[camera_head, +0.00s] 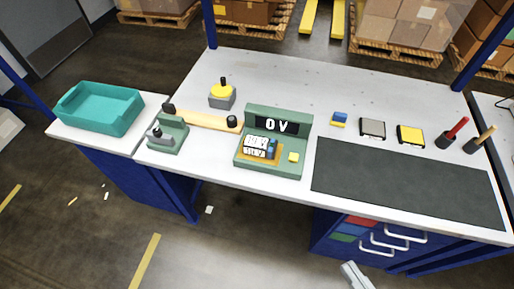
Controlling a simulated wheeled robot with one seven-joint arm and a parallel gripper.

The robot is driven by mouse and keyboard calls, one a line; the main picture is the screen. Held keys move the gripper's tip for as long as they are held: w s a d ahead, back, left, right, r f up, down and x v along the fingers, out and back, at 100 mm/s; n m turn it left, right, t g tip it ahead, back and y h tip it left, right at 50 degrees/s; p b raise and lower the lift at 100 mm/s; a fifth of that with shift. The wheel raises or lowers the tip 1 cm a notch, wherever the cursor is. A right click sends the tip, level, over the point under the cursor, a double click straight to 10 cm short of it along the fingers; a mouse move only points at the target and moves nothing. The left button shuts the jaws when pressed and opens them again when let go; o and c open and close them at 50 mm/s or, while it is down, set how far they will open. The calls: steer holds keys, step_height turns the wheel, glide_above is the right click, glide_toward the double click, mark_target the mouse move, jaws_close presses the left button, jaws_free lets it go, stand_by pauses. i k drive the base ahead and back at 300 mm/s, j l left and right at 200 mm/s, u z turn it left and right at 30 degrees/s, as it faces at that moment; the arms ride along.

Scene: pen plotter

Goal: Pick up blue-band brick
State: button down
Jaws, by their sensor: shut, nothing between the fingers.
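A small block with a blue top and a yellow lower edge (339,119) lies on the white bench, right of the green device with the "0 V" display (279,126); it looks like the blue-band brick. Another small blue part (271,147) sits on the device's yellow plate, too small to make out. My gripper (355,274) shows as a pale grey shape at the bottom edge, in front of the bench and below its top. It is shut and empty, far from the block.
A dark mat (405,183) covers the bench's front right. Grey (372,128) and yellow (410,135) square pads lie behind it, with red-handled (456,132) and tan-handled (480,138) tools in holders at the right. A teal tray (98,108) stands left. The bench's back is mostly clear.

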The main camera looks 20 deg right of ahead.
mark_target(266, 148)
steer(key=j+z, duration=0.3)
steer(key=j, duration=0.4)
steer(key=j+z, duration=0.3)
steer(key=j, duration=0.4)
